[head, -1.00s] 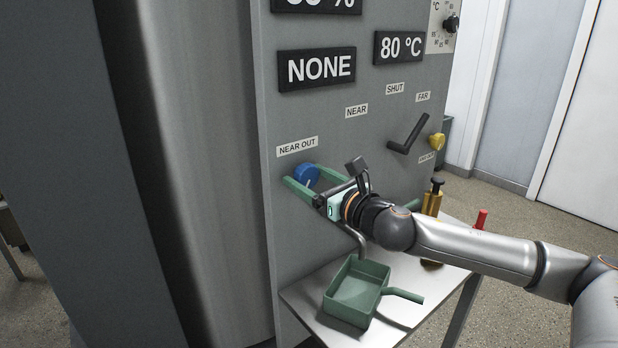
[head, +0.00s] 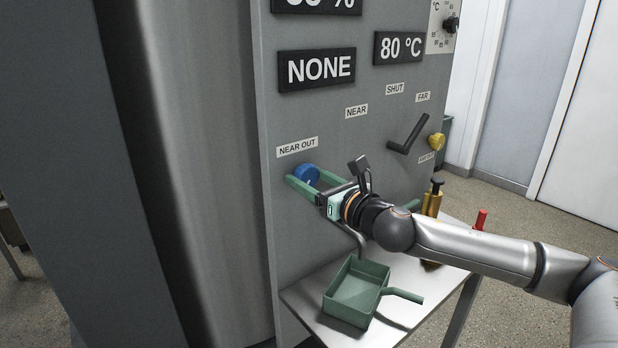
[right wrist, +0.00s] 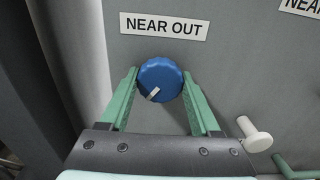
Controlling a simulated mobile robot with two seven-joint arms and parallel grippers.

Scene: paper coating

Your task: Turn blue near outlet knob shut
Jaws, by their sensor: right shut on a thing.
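The blue near outlet knob (head: 307,174) is on the grey machine panel under the NEAR OUT label (head: 297,146). In the right wrist view the knob (right wrist: 160,81) has a white pointer mark that points to its lower left. My right gripper (head: 306,182) reaches in from the right, with its green fingers on both sides of the knob. In the right wrist view my right gripper (right wrist: 160,90) is shut on the knob. My left gripper is not in view.
A green scoop-like tray (head: 352,292) stands on a small metal table (head: 400,313) below. A black lever (head: 408,134) and a yellow knob (head: 436,141) are on the panel to the right. A yellow tool and a red-handled one stand behind my arm.

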